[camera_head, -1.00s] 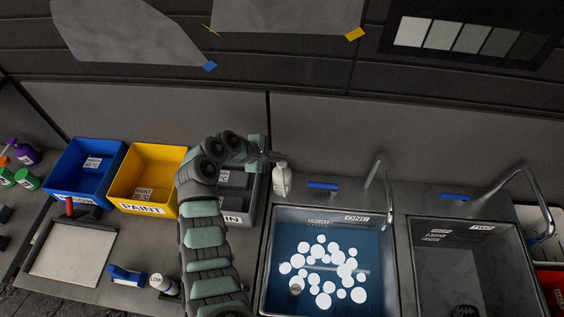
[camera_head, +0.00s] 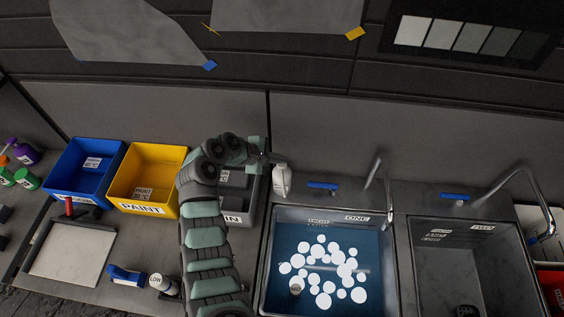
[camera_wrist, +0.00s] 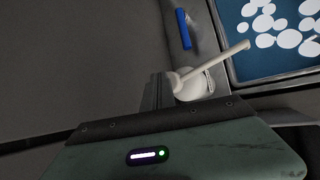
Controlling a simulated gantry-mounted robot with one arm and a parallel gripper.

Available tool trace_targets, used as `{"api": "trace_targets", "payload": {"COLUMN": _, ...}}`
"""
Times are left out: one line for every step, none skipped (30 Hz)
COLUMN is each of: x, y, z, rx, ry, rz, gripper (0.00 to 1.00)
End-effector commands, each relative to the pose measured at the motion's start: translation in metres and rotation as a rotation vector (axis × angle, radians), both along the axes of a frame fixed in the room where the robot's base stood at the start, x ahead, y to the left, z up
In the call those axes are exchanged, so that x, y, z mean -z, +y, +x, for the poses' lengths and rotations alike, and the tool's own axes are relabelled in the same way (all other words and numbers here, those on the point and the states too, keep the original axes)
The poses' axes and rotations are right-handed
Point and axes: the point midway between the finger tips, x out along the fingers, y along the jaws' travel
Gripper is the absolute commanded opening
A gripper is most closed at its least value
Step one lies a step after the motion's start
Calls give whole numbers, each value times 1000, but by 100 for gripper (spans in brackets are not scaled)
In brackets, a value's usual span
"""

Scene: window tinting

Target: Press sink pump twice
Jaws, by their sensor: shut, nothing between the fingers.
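The white sink pump bottle (camera_head: 282,182) stands at the back left corner of sink one, on the counter. In the wrist view its pale pump head and long spout (camera_wrist: 215,62) point up and right, above the bottle's white body (camera_wrist: 192,88). My gripper (camera_head: 272,157) is at the top of the bottle, coming from the left. In the wrist view my gripper's fingers (camera_wrist: 158,88) are closed together, right beside or on the pump head. I cannot tell whether they touch it. The fingers hide part of the pump top.
Sink one (camera_head: 270,262) holds blue water with several white foam discs. A blue handle (camera_head: 323,186) and a faucet (camera_head: 378,172) stand behind it. Sink two (camera_head: 420,265) is to the right. A yellow paint bin (camera_head: 113,190) and a blue bin (camera_head: 58,168) are left of my arm.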

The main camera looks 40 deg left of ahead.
Motion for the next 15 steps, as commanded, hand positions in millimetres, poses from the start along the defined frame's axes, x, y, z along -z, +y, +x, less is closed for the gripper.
{"api": "trace_targets", "payload": {"x": 2, "y": 0, "z": -1, "rx": -1, "ry": 2, "rz": 0, "gripper": 0}}
{"api": "trace_targets", "payload": {"x": 2, "y": 0, "z": -1, "rx": -1, "ry": 2, "rz": 0, "gripper": 0}}
{"api": "trace_targets", "payload": {"x": 3, "y": 0, "z": -1, "rx": -1, "ry": 2, "rz": 0, "gripper": 0}}
{"api": "trace_targets", "payload": {"x": 3, "y": 0, "z": -1, "rx": 0, "ry": 2, "rz": -1, "gripper": 0}}
{"api": "trace_targets", "payload": {"x": 4, "y": 0, "z": -1, "rx": 0, "ry": 2, "rz": -1, "gripper": 0}}
{"api": "trace_targets", "payload": {"x": 4, "y": 0, "z": -1, "rx": 0, "ry": 2, "rz": -1, "gripper": 0}}
{"api": "trace_targets", "payload": {"x": 4, "y": 0, "z": -1, "rx": 0, "ry": 2, "rz": -1, "gripper": 0}}
{"api": "trace_targets", "payload": {"x": 5, "y": 0, "z": -1, "rx": 0, "ry": 2, "rz": -1, "gripper": 0}}
{"api": "trace_targets", "payload": {"x": 5, "y": 0, "z": -1, "rx": 0, "ry": 2, "rz": -1, "gripper": 0}}
{"api": "trace_targets", "payload": {"x": 6, "y": 0, "z": -1, "rx": 0, "ry": 2, "rz": -1, "gripper": 0}}
{"api": "trace_targets", "payload": {"x": 6, "y": 0, "z": -1, "rx": 0, "ry": 2, "rz": -1, "gripper": 0}}
{"api": "trace_targets", "payload": {"x": 7, "y": 0, "z": -1, "rx": 0, "ry": 2, "rz": -1, "gripper": 0}}
{"api": "trace_targets", "payload": {"x": 7, "y": 0, "z": -1, "rx": 0, "ry": 2, "rz": -1, "gripper": 0}}
{"api": "trace_targets", "payload": {"x": 8, "y": 0, "z": -1, "rx": 0, "ry": 2, "rz": -1, "gripper": 0}}
{"api": "trace_targets", "payload": {"x": 8, "y": 0, "z": -1, "rx": 0, "ry": 2, "rz": -1, "gripper": 0}}
